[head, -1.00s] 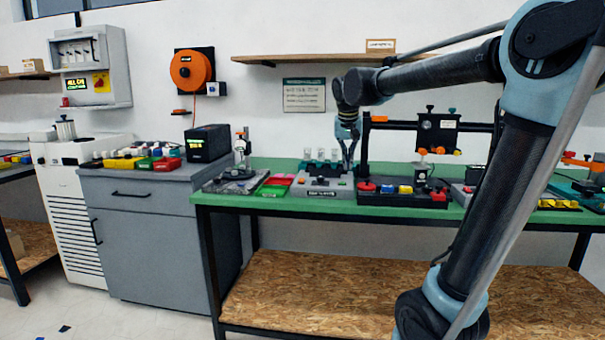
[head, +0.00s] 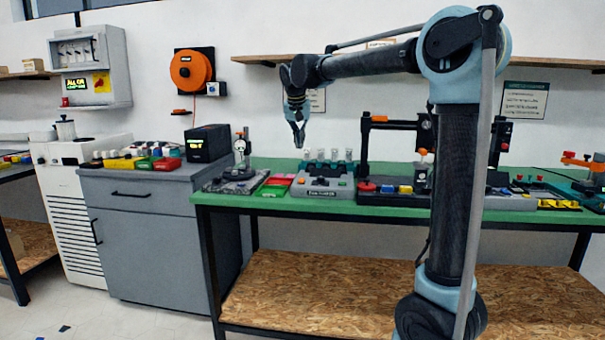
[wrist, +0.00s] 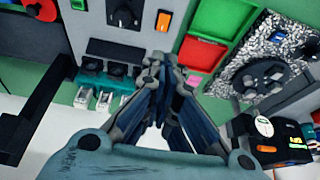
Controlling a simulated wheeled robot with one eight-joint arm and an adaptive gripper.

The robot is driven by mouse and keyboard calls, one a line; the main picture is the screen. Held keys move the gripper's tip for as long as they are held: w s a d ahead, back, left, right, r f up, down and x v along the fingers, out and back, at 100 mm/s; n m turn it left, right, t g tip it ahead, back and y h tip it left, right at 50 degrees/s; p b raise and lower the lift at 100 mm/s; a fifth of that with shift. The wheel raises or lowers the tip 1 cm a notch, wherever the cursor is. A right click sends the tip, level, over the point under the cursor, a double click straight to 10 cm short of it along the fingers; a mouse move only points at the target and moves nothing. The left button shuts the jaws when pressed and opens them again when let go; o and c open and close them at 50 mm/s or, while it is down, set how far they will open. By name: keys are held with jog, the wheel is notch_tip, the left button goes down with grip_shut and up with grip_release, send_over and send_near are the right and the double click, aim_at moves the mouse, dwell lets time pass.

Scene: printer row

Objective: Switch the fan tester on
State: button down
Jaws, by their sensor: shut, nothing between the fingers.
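The fan tester looks to be the grey box (head: 325,189) with a dark label on its front, on the green bench. The switch's position is too small to tell. My gripper (head: 299,144) points down, shut and empty, above the box's back left, apart from it. Its fingers (wrist: 158,62) also show in the wrist view.
Red and green trays (head: 272,187) and a dark speckled block with a stand (head: 238,183) are left of the box. A black frame (head: 364,150) rises at its right, beside a panel with coloured buttons (head: 388,189). A shelf (head: 275,61) runs above.

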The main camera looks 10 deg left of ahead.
aim_at(302, 180)
jog(key=x, duration=1.4)
jog(key=shift+f, duration=0.1)
jog(key=shift+w+f+g, duration=0.25)
jog(key=shift+g, duration=0.25)
jog(key=shift+s, duration=0.2)
jog(key=shift+s+r, duration=0.3)
jog(key=shift+s, duration=0.35)
jog(key=shift+r, duration=0.1)
